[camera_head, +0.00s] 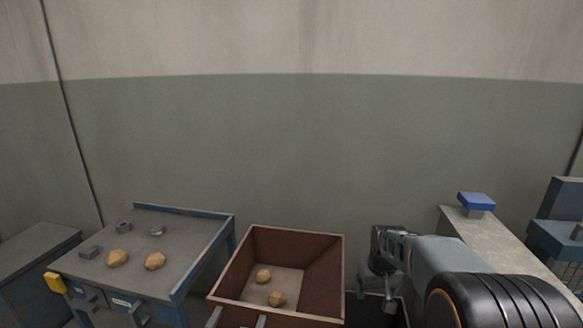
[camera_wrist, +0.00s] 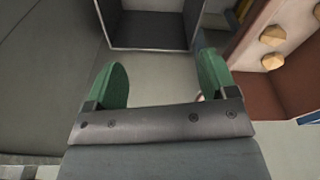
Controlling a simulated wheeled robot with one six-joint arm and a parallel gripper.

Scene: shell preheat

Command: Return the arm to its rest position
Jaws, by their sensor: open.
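My gripper (camera_wrist: 163,78) is open and empty in the wrist view, its two green finger pads well apart with bare floor between them. In the head view my arm reaches in from the lower right. The gripper end (camera_head: 378,288) hangs just right of the brown bin, and its fingers are hard to make out there.
The brown bin (camera_head: 322,268) holds two tan lumps (camera_head: 277,299). The blue-edged table (camera_head: 190,232) at left bears two more lumps and small metal parts. A dark open box (camera_wrist: 153,47) lies ahead of the fingers. A pale counter (camera_head: 490,235) with a blue-topped item stands right.

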